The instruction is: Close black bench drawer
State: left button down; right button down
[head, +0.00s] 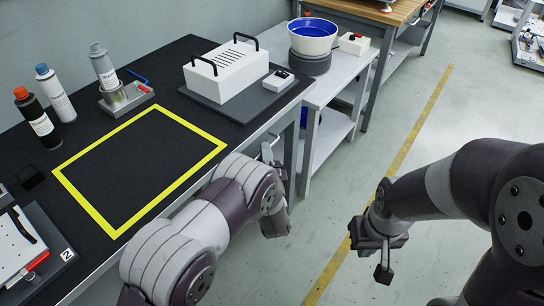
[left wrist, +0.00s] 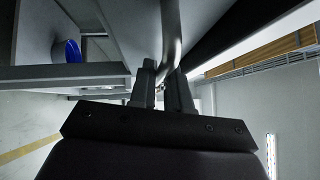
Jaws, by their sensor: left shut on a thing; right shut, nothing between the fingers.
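The black-topped bench (head: 215,130) runs along the left in the head view. Its drawer front is mostly hidden under the top's edge and behind my left arm, so I cannot tell how far the drawer stands out. In the left wrist view, a curved grey bar (left wrist: 171,35), seemingly the drawer handle, runs down between the fingers of my left gripper (left wrist: 162,88), which is shut on it. In the head view my left forearm covers most of that gripper. My right gripper (head: 384,262) is shut and empty, hanging over the floor, away from the bench.
On the bench lie a yellow-taped rectangle (head: 73,190), spray cans (head: 56,92) and a white box with black handles (head: 228,72). A grey side table with a blue-lined bowl (head: 313,35) adjoins it. Floor with a yellow line (head: 418,120) is free on the right.

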pick_arm(q)
jog(key=c, duration=1.3)
grip_release()
jog(key=shift+w+a, duration=0.1)
jog(key=shift+a, duration=0.05)
jog(key=shift+o, duration=0.7)
jog(key=shift+a, duration=0.1)
jog(key=s+d+f+p, duration=0.1)
jog(key=s+d+p, duration=0.1)
jog(key=s, duration=1)
jog(key=shift+s+f, duration=0.2)
jog(key=shift+f, duration=0.15)
